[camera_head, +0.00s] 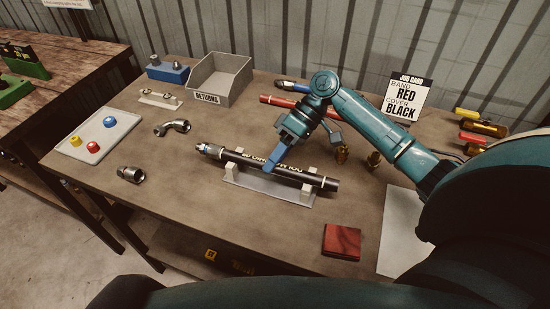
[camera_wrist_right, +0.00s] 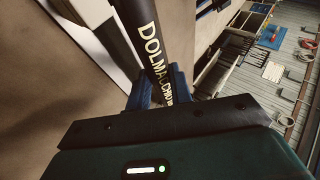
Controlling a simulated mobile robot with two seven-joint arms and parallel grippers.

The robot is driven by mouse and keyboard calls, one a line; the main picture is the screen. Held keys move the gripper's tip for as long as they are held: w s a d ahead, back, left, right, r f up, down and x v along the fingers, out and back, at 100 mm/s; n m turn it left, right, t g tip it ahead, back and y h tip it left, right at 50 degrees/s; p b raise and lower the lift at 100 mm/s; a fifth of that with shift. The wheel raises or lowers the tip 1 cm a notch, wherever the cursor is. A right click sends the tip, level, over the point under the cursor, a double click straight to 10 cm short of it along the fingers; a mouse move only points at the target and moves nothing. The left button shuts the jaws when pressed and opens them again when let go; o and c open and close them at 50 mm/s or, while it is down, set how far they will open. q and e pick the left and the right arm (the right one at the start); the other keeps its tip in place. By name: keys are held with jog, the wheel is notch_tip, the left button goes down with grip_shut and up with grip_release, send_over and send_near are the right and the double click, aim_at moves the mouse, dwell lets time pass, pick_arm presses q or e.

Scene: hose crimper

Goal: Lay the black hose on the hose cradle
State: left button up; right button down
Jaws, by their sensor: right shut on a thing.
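The black hose (camera_head: 315,180) has pale lettering and a metal fitting with a blue band at its left end. It lies lengthwise along the hose cradle (camera_head: 265,188), a grey base with pale uprights, and appears to be in or just above the uprights. Full seating cannot be told. My right gripper (camera_head: 271,166) comes down from above and is shut on the hose near its middle. In the right wrist view the hose (camera_wrist_right: 150,45) runs between the blue fingers (camera_wrist_right: 157,90). My left gripper is not in view.
Behind the cradle are a red hose (camera_head: 278,101), a blue-ended hose (camera_head: 290,86), a grey returns bin (camera_head: 220,80) and a job card (camera_head: 406,97). Metal fittings (camera_head: 130,174) and a tray with colored knobs (camera_head: 75,143) are left. A red block (camera_head: 342,241) lies in front.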

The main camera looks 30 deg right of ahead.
jog(key=c, duration=1.2)
grip_release()
jog(key=shift+o, duration=0.2)
jog(key=b+v, duration=0.1)
jog(key=v, duration=1.2)
jog(key=shift+b, duration=0.4)
jog(key=shift+s, duration=0.1)
